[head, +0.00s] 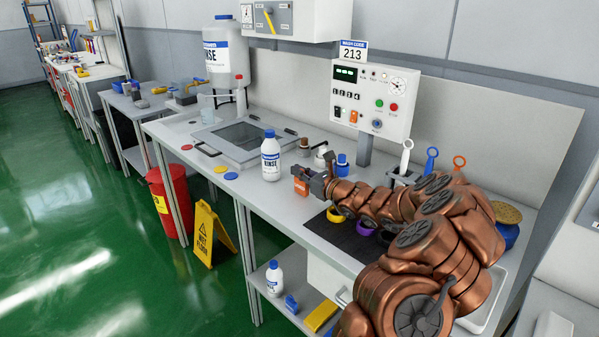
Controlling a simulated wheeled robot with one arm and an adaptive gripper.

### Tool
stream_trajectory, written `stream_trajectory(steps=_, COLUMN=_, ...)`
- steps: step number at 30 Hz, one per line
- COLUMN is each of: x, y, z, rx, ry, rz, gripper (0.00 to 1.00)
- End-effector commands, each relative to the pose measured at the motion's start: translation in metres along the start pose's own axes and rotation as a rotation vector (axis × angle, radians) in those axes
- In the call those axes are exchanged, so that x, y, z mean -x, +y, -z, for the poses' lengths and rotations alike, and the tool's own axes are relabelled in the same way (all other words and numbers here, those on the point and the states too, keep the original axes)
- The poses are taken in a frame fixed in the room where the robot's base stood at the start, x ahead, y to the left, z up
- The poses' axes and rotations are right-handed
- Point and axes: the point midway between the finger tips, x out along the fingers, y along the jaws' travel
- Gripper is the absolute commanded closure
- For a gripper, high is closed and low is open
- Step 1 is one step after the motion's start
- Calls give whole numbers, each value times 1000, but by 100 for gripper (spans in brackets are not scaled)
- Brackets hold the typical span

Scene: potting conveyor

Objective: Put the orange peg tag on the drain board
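My gripper (306,181) is out over the bench top, left of the dark drain board. A small orange block, which looks like the orange peg tag (301,188), sits at its fingertips. The fingers appear shut on it; their far side is hidden. Whether the tag touches the bench is hard to tell. The drain board (338,237) is a dark panel at the bench's front edge, partly covered by my arm. A yellow ring-like piece (335,215) and a purple one (365,228) are on it.
A white rinse bottle (271,160) stands left of my gripper, with small capped bottles (342,165) behind it. A lidded basin (243,138) and coloured discs (220,169) lie further left. A control panel (373,100) and upright handled tools (405,158) stand behind my arm.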

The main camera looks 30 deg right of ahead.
Motion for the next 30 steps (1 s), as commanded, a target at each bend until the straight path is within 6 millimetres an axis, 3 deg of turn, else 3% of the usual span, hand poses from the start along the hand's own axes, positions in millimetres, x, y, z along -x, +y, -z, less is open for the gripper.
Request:
stream_trajectory(steps=1, x=0, y=0, z=2, rx=0, ry=0, rz=0, gripper=100)
stream_trajectory(steps=9, x=0, y=0, z=1, rx=0, ry=0, rz=0, gripper=69)
stream_trajectory(steps=21, x=1, y=0, z=-2, rx=-1, ry=-1, rz=1, gripper=69)
stream_trajectory(steps=30, x=40, y=-1, z=-1, rx=-3, ry=-1, rz=3, gripper=69)
